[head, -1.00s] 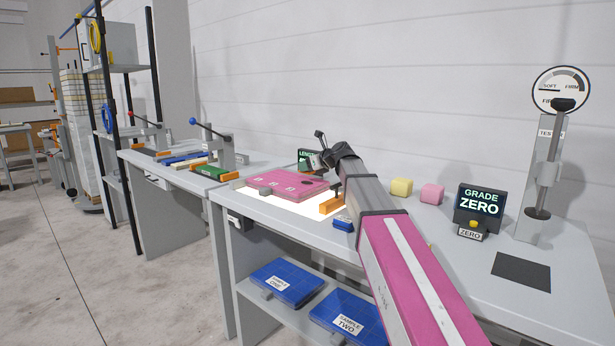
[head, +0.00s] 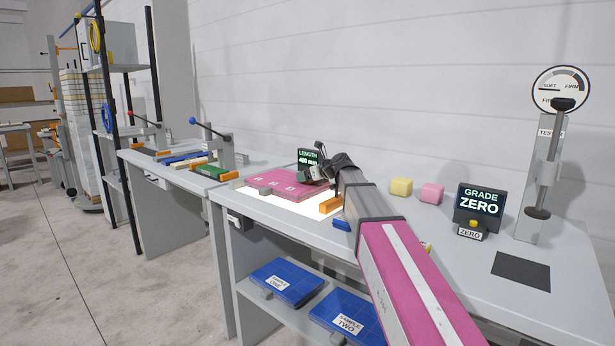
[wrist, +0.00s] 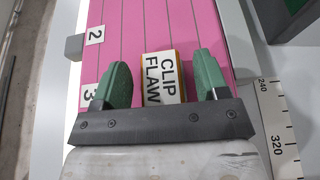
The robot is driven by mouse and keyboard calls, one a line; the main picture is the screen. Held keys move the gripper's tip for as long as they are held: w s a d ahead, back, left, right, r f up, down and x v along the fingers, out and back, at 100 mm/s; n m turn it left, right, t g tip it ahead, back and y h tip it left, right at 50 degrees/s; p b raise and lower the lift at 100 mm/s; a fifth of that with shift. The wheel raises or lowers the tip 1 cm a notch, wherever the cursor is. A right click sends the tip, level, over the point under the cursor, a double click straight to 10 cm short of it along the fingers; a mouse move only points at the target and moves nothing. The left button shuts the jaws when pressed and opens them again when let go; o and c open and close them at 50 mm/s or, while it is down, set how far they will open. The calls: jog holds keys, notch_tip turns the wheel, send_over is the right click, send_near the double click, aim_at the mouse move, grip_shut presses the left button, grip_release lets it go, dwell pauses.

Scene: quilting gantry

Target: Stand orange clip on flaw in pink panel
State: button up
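The pink panel (head: 283,184) lies flat on a bright lit surface on the bench. Number labels 2 and 3 show on it in the wrist view (wrist: 125,30). The clip (wrist: 163,78), with a white CLIP FLAW label and orange-yellow edges, appears over the panel near label 3. My gripper (wrist: 163,80) has its green fingers on either side of the clip, with a visible gap at each side. I cannot tell whether the clip touches the panel. No flaw is visible. In the head view my arm's end is over the panel's right part and its fingertips are hard to make out.
An orange block (head: 330,205) and a grey block (head: 265,191) sit by the panel's front edge. A length display (head: 309,158) stands behind it. A ruler (wrist: 280,130) runs beside it. Yellow (head: 401,187) and pink (head: 432,194) cubes stand to the right.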

jog(key=shift+r, duration=0.15)
jog(key=v, duration=1.2)
jog(key=shift+s, duration=0.1)
